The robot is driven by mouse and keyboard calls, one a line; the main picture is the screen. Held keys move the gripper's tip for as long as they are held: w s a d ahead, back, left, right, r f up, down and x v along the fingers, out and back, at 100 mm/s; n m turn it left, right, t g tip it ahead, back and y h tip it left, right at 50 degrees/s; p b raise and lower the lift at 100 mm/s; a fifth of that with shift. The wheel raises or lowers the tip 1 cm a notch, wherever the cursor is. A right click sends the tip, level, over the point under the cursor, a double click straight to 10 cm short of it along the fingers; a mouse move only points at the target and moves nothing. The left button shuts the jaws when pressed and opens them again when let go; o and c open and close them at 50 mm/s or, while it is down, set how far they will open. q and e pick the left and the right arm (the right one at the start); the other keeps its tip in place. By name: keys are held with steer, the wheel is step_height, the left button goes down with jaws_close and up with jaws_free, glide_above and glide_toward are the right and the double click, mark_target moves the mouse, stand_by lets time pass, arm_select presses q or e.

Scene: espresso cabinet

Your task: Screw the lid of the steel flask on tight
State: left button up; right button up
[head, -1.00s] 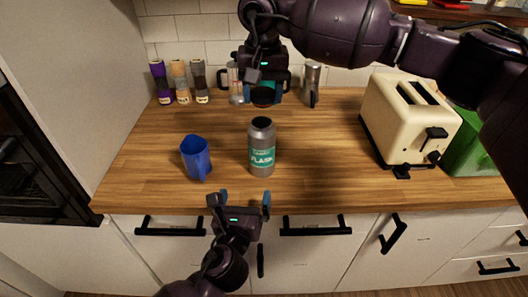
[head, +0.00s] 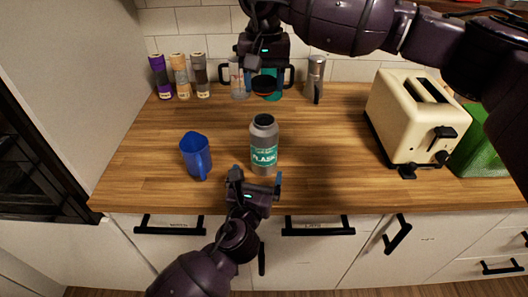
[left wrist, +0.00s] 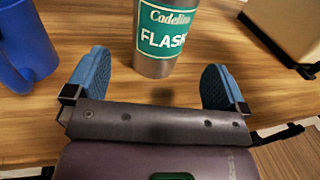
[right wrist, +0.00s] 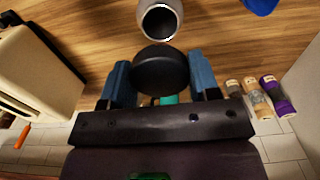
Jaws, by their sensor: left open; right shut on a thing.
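The steel flask (head: 264,150) stands upright on the wooden counter, with a green label and an open, dark mouth. It also shows in the left wrist view (left wrist: 165,35) and, from above, in the right wrist view (right wrist: 160,20). My right gripper (head: 265,85) is shut on the round black lid (right wrist: 160,70) and holds it behind and above the flask, apart from it. My left gripper (head: 256,180) is open and empty at the counter's front edge. Its blue fingertips (left wrist: 158,82) point at the flask's lower body, one to each side, short of it.
A blue cup (head: 196,157) stands left of the flask. A cream toaster (head: 408,120) stands on the right, with a green object (head: 470,155) beside it. Several bottles (head: 180,77), a glass press (head: 238,80) and a steel pot (head: 316,78) line the back wall.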

arm_select(q)
steer(key=w, duration=0.3)
steer(key=w+d, duration=0.1)
steer(key=w, duration=0.4)
steer(key=shift+w+d, duration=0.35)
steer(key=shift+d, duration=0.05)
steer(key=c, duration=1.3)
arm_select(e)
glide_above(265, 125)
steer(key=shift+w+a+f, duration=0.1)
steer(key=shift+f, duration=2.4)
steer(key=shift+f, duration=0.9)
steer(key=shift+f, duration=0.55)
arm_select(q)
steer(key=shift+s+d, duration=0.1)
arm_select(e)
steer(key=shift+f, duration=0.5)
steer(key=shift+r, duration=0.2)
